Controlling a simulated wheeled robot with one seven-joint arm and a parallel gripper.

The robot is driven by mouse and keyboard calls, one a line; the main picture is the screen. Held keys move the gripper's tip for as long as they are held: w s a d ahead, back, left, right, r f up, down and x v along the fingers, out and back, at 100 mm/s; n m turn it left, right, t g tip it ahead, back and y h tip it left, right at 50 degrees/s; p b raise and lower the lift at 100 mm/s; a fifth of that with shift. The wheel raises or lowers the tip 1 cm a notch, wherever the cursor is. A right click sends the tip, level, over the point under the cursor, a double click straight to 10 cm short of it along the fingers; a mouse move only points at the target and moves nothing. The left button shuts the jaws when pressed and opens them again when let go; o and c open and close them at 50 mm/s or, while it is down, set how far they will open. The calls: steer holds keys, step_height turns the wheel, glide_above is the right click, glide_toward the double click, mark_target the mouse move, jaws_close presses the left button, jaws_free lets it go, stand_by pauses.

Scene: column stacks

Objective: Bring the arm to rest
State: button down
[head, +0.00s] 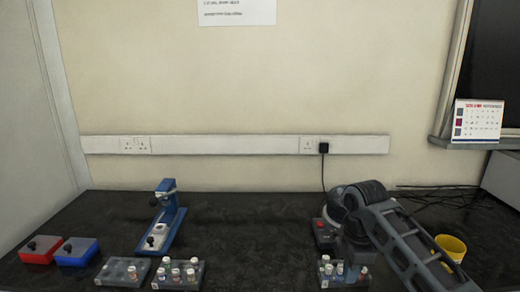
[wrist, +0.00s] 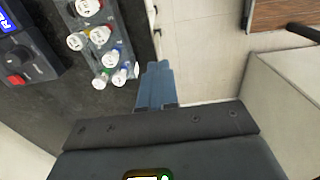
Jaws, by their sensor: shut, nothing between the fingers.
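My arm (head: 410,235) rises at the right of the bench in the head view, bent over at its upper joint. My gripper is not clearly visible there. In the wrist view, my gripper (wrist: 156,84) shows its two blue-grey fingers pressed together, shut and empty. They point past the bench edge, apart from the vial rack (wrist: 104,42) at upper left. That rack holds several capped vials.
A rack of vials (head: 348,281) stands close by my arm, with a yellow cup (head: 452,247) at right. A blue stand (head: 170,222), two more racks, a red box (head: 40,249) and a blue box (head: 77,252) stand left. The bench middle is clear.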

steer(key=s+a+f+m+t+y, duration=0.2)
steer(key=s+a+f, duration=0.25)
steer(key=a, duration=0.25)
steer(key=s+a+f+m+t+y, duration=0.1)
steer(key=s+a+f+y, duration=0.15)
steer(key=a+f, duration=0.35)
steer(key=s+a+f+m+t, duration=0.1)
steer(key=s+a+m+t, duration=0.1)
steer(key=s+m, duration=0.35)
steer(key=s+a+f+m+t, duration=0.2)
steer(key=s+t, duration=0.1)
steer(key=s, duration=0.6)
steer(key=s+d+r+m+t+h, duration=0.1)
steer(key=s+d+r+m+t, duration=0.2)
steer(key=s, duration=0.5)
steer(key=s+d+r+m+h, duration=0.2)
steer(key=s+d, duration=0.3)
steer(key=s, duration=0.3)
steer(key=s+d+r+m+t, duration=0.1)
steer(key=s+d+r+t, duration=0.1)
steer(key=s+d+r, duration=0.2)
steer(key=s+d+r+m+t+h, duration=0.1)
steer(key=s+d+r, duration=0.4)
steer(key=s+r, duration=0.3)
step_height(320, 180, up, 5)
steer(key=shift+s+f+t, duration=0.1)
steer(key=shift+s+t, duration=0.3)
